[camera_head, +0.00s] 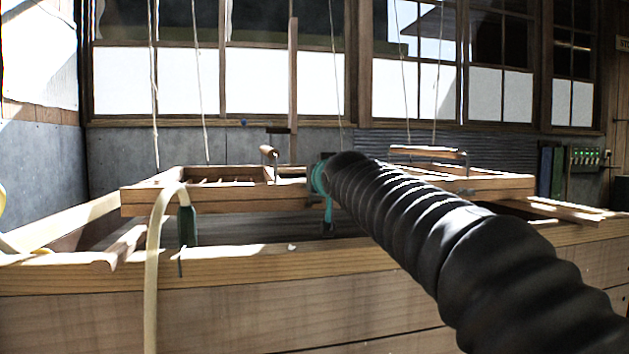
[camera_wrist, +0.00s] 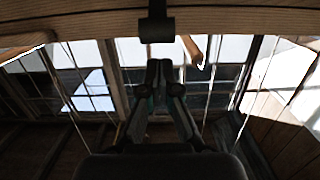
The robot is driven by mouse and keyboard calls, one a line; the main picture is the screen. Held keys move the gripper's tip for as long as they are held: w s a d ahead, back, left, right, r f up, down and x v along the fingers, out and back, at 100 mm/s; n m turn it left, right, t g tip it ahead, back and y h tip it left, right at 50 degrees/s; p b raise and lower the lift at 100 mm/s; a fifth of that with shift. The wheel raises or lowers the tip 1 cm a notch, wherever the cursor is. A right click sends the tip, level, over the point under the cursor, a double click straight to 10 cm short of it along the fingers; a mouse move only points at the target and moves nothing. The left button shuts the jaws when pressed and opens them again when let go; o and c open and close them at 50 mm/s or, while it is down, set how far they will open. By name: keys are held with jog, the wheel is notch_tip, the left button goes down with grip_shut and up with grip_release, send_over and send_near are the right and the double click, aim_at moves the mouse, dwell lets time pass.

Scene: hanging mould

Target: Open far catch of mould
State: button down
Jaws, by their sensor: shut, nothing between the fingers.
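The mould (camera_head: 215,203) is a wooden frame hanging on cords, with thin slats inside its left part. Its right part (camera_head: 490,186) shows beyond my arm; the middle is hidden. My gripper (camera_head: 325,195), teal, is at the mould's near side, partly covered by my black arm. In the wrist view my gripper (camera_wrist: 165,68) has its fingertips together and empty. Just above them in the picture is a dark block-like fitting (camera_wrist: 157,30) on a wooden beam (camera_wrist: 80,20). It may be a catch; I cannot tell which one, nor whether fingertips and fitting touch.
A large wooden vat (camera_head: 250,305) stands below the mould. A pale hose (camera_head: 152,270) hangs over its front edge beside a dark green fitting (camera_head: 187,224). Wooden handles (camera_head: 428,152) stand above the mould. Several cords (camera_head: 202,80) hang down before the windows.

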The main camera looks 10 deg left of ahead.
jog(key=shift+r, duration=0.15)
notch_tip(320, 180, up, 4)
jog(key=s+d+p, duration=0.1)
jog(key=s+p, duration=0.1)
jog(key=p, duration=0.1)
jog(key=shift+s+d+f+b, duration=0.5)
jog(key=shift+s+f+b, duration=0.35)
jog(key=shift+f, duration=0.55)
jog(key=shift+s+d+f+b, duration=0.45)
jog(key=shift+s+f+b, duration=0.2)
jog(key=shift+s+f, duration=0.55)
jog(key=shift+s+d+f+b, duration=0.5)
jog(key=shift+s+f+b, duration=0.3)
jog(key=shift+f, duration=0.75)
